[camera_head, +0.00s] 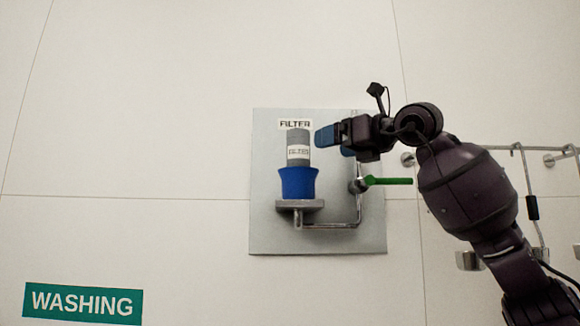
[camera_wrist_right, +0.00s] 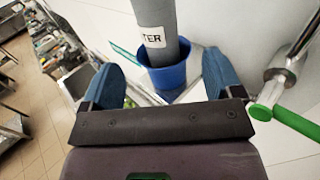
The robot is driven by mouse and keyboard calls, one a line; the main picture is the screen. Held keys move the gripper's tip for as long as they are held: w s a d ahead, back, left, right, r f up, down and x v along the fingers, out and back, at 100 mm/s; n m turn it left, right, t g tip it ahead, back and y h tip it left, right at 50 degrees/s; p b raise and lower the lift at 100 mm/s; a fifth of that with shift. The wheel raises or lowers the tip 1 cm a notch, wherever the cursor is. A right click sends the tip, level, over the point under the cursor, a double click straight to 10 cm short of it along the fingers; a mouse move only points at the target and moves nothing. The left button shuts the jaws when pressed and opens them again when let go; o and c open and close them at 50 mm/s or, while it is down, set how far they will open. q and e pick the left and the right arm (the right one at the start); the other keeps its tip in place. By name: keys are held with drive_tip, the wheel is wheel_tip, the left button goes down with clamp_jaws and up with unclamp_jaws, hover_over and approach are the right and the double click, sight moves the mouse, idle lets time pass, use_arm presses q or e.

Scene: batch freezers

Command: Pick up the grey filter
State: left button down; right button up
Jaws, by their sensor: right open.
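The grey filter (camera_head: 298,139) is an upright grey cylinder with a white label. It stands in a blue cup-shaped holder (camera_head: 298,183) on a small metal shelf on the wall panel. My right gripper (camera_head: 332,139) is just right of the filter, with its blue fingers pointing towards it. In the right wrist view the filter (camera_wrist_right: 158,25) stands ahead, between the lines of the two open fingers (camera_wrist_right: 160,85), with its lower end in the blue holder (camera_wrist_right: 165,76). The fingers do not appear to touch it. My left gripper is not in view.
A green-handled valve (camera_head: 388,181) on a metal pipe sits right below my right gripper; its green handle (camera_wrist_right: 297,122) is close by at right in the wrist view. A metal rack (camera_head: 530,200) is on the wall at right.

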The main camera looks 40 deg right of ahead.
sight(307, 153)
drive_tip(key=w+p, duration=0.1)
drive_tip(key=w, duration=0.3)
drive_tip(key=shift+w+a+p, duration=0.2)
drive_tip(key=shift+w+p, duration=0.05)
drive_tip(key=shift+p, duration=0.15)
drive_tip(key=shift+w+a+f+p, duration=0.15)
drive_tip(key=shift+w+p, duration=0.2)
drive_tip(key=shift+w, duration=0.55)
drive_tip(key=w, duration=0.1)
drive_tip(key=w+p, duration=0.1)
drive_tip(key=w, duration=0.2)
drive_tip(key=shift+a+f+p, duration=0.15)
drive_tip(key=shift+a+p, duration=0.1)
drive_tip(key=shift+p, duration=0.05)
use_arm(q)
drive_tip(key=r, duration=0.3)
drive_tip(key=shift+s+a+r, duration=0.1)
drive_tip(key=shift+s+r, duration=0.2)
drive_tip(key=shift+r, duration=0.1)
use_arm(e)
drive_tip(key=shift+w+f, duration=0.1)
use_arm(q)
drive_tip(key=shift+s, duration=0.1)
use_arm(e)
drive_tip(key=shift+c, duration=0.9)
drive_tip(key=c, duration=0.9)
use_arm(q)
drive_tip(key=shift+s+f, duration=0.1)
use_arm(e)
drive_tip(key=shift+c, duration=0.5)
